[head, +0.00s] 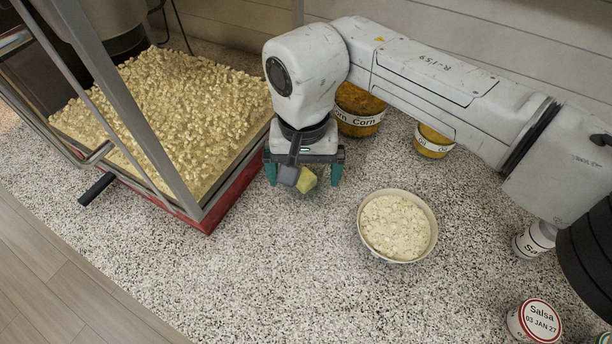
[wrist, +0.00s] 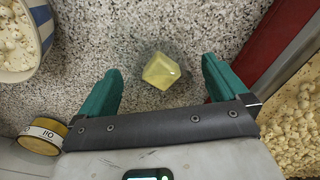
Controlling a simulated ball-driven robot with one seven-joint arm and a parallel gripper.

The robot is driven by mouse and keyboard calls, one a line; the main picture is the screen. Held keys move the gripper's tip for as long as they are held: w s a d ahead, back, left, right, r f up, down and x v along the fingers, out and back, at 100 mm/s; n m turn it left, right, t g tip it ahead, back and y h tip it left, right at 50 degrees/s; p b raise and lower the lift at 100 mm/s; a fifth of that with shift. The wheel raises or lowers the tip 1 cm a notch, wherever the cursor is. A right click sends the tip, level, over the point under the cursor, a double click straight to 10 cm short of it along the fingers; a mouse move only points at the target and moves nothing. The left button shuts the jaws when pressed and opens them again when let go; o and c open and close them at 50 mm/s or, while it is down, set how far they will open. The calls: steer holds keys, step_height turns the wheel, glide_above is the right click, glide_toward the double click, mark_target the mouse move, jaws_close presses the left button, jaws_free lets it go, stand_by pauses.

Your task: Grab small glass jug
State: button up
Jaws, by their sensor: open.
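The small glass jug (head: 307,180), with pale yellow contents, is on the speckled counter under my gripper, partly hidden by the wrist in the head view. In the wrist view the jug (wrist: 161,72) shows whole, between and a little beyond the fingertips. My gripper (head: 303,181) points down with its teal fingers spread, one on each side of the jug. In the wrist view the gripper (wrist: 161,66) is empty; neither finger visibly touches the jug.
The red-based popcorn machine (head: 228,197) stands close on the left. A bowl of white food (head: 397,227) is to the right. A corn tub (head: 358,122) and an oil tub (head: 432,143) stand behind. The front middle counter is clear.

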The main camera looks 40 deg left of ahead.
steer(key=c, duration=1.1)
steer(key=shift+r, duration=0.1)
